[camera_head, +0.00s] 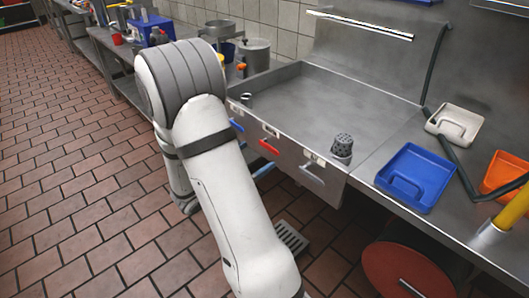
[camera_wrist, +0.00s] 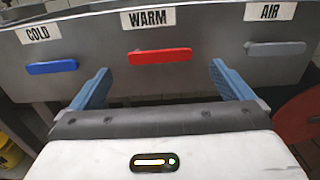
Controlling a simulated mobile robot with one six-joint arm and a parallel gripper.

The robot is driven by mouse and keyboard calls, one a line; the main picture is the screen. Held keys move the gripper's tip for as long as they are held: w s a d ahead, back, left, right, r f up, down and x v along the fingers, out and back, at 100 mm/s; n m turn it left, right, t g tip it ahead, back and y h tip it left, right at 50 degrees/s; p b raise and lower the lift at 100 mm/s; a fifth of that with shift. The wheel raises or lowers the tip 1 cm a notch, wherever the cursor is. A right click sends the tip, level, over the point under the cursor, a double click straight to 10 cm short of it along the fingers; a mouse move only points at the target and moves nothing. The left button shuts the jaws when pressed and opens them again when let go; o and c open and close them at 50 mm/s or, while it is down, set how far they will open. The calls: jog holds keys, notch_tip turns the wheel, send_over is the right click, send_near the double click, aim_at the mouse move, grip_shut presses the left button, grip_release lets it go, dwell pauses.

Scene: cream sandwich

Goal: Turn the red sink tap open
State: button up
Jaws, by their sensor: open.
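The red tap handle (camera_wrist: 160,56) is a flat horizontal bar on the metal sink front, under the label "WARM", in the wrist view. It also shows in the head view (camera_head: 269,147). My gripper (camera_wrist: 162,82) is open and empty, with blue fingers spread wide to the left and right of the red handle's ends. The fingertips appear a little below the handle in the picture; I cannot tell how far they are from the panel.
A blue handle (camera_wrist: 51,67) labelled "COLD" is on the left and a grey handle (camera_wrist: 275,48) labelled "AIR" on the right. The metal sink (camera_head: 330,95) is above. A blue tray (camera_head: 415,178) lies on the counter at the right. A red reel (camera_head: 405,272) is below it.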

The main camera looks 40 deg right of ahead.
aim_at(267, 148)
jog(key=d, duration=0.5)
jog(key=shift+w, duration=0.15)
jog(key=c, duration=1.3)
jog(key=shift+a, duration=0.1)
jog(key=shift+c, duration=0.4)
jog(key=shift+w+f+b, duration=0.1)
jog(key=shift+b, duration=0.25)
